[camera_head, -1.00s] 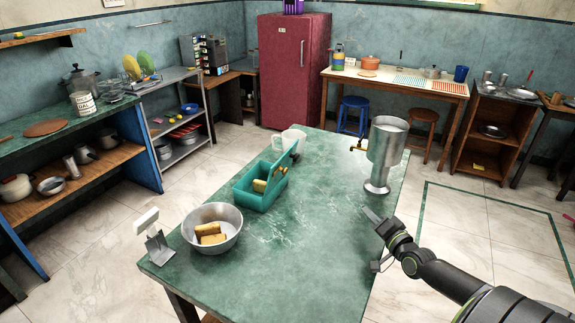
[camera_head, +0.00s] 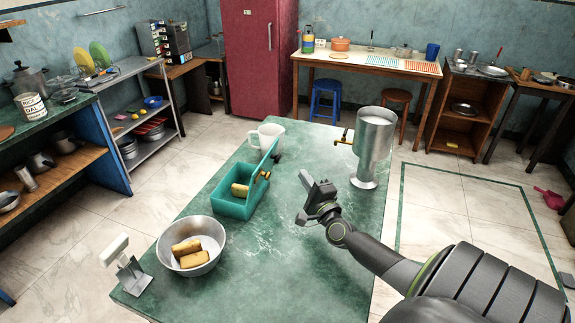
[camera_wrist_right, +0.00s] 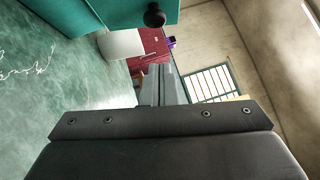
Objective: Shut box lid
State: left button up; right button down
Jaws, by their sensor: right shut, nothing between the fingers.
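The teal box (camera_head: 236,205) stands on the green table with a tan piece (camera_head: 240,190) inside. My right gripper (camera_head: 306,186) is shut and empty, over the table to the right of the box and apart from the lid. My left gripper is not in view.
A metal bowl (camera_head: 208,231) with tan pieces stands in front of the box. A white mug (camera_head: 268,135) stands behind it. A tall metal dispenser (camera_head: 374,150) stands at the right table edge. A white-and-metal tool (camera_head: 130,278) is at the front left corner.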

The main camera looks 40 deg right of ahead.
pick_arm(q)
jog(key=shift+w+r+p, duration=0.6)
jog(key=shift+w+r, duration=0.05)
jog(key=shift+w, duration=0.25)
pick_arm(e)
jog(key=w+a+r, duration=0.1)
jog(key=w, duration=0.5)
jog(key=shift+w+r, duration=0.25)
